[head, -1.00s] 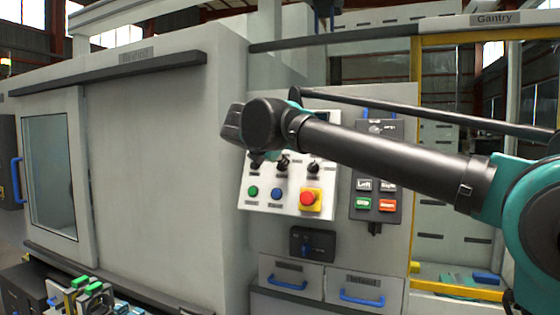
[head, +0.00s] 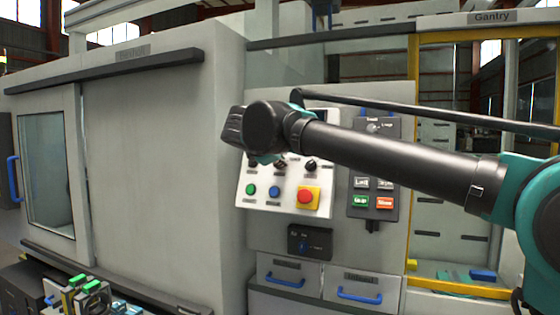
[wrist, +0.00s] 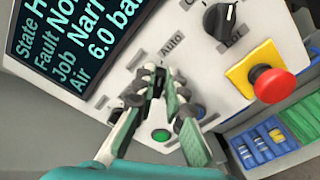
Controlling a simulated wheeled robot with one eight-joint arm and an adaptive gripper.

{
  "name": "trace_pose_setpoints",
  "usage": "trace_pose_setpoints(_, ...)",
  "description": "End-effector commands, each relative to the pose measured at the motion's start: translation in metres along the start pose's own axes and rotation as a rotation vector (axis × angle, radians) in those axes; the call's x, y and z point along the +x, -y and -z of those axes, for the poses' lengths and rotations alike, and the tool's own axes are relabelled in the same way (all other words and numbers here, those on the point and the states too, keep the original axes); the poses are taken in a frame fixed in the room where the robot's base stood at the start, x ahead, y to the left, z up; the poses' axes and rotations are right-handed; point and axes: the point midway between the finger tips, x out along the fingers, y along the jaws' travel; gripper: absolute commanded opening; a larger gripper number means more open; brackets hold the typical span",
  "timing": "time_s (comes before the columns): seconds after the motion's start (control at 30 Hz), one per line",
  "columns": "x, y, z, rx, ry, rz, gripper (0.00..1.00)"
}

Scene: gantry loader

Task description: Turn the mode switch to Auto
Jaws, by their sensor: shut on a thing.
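The mode switch (wrist: 158,84) is a dark knob on the pale control panel, just below the printed word Auto (wrist: 172,43) in the wrist view. My gripper (wrist: 156,88) is shut on it, with one finger on each side. The fingers cover most of the knob, so I cannot tell which way its pointer faces. In the head view my wrist and arm hang in front of the panel (head: 282,207) and hide the gripper's hold.
A green button (wrist: 160,135) sits just below the fingers. A black selector knob (wrist: 219,20) and a red emergency stop (wrist: 272,84) on a yellow plate are to the right. A screen (wrist: 75,40) is at upper left. A black keypad (head: 373,185) stands right of the panel.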

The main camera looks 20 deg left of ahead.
Motion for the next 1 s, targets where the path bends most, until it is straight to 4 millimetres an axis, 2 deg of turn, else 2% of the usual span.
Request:
trace_pose_setpoints(0.37, 0.0, 0.0, 0.0, 0.006, 0.0, 0.001, 0.0)
trace_pose_setpoints(0.4, 0.0, 0.0, 0.0, 0.006, 0.0, 0.001, 0.13)
trace_pose_setpoints(0.57, 0.0, 0.0, 0.0, 0.005, 0.0, 0.001, 0.32)
trace_pose_setpoints(0.87, -0.001, 0.0, 0.0, 0.004, 0.0, 0.0, 0.32)
trace_pose_setpoints(1.0, -0.013, 0.0, 0.001, 0.004, -0.001, 0.0, 0.32)
